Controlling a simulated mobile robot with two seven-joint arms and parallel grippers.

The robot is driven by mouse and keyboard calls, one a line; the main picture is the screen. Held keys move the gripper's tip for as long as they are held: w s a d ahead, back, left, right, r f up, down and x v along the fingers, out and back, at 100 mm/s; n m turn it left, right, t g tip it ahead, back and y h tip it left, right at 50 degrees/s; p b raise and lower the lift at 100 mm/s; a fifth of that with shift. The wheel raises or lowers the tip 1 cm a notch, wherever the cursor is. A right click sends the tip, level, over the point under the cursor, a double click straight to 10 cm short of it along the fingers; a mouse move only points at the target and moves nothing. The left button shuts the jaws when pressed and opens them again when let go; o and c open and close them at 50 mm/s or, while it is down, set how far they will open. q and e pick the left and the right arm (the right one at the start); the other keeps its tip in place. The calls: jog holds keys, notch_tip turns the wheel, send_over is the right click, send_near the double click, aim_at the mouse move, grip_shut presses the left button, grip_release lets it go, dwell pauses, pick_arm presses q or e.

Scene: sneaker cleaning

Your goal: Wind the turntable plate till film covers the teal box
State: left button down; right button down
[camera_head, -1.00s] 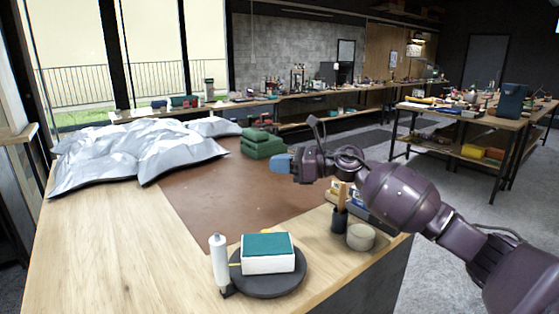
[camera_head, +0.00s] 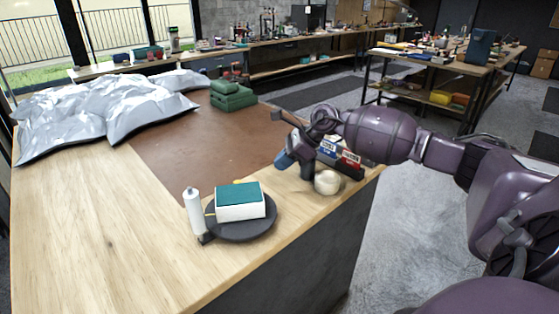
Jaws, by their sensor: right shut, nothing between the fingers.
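The box has a teal top (camera_head: 238,193) and white sides (camera_head: 240,211); I cannot tell whether the white is film. It sits on the dark round turntable plate (camera_head: 262,229) near the table's front edge. An upright white roll (camera_head: 194,211) stands just left of the plate, with a small yellow piece (camera_head: 209,214) between it and the box. My right gripper (camera_head: 282,162) has blue fingertips and is shut and empty. It points down above the table, behind and right of the box and apart from it. My left gripper is out of view.
A round beige container (camera_head: 327,182) and a dark tray with small boxes (camera_head: 350,160) stand by the right edge, close to my right gripper. Silver cushions (camera_head: 150,105) and stacked green cases (camera_head: 232,95) lie farther back. The brown mat (camera_head: 190,150) is largely clear.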

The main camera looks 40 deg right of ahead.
jog(key=x, duration=0.7)
jog(key=shift+w+a+f, duration=0.15)
jog(key=shift+a, duration=0.05)
jog(key=shift+w+a, duration=0.75)
jog(key=shift+a, duration=0.15)
jog(key=shift+w+a, duration=0.35)
jog(key=shift+a, duration=0.2)
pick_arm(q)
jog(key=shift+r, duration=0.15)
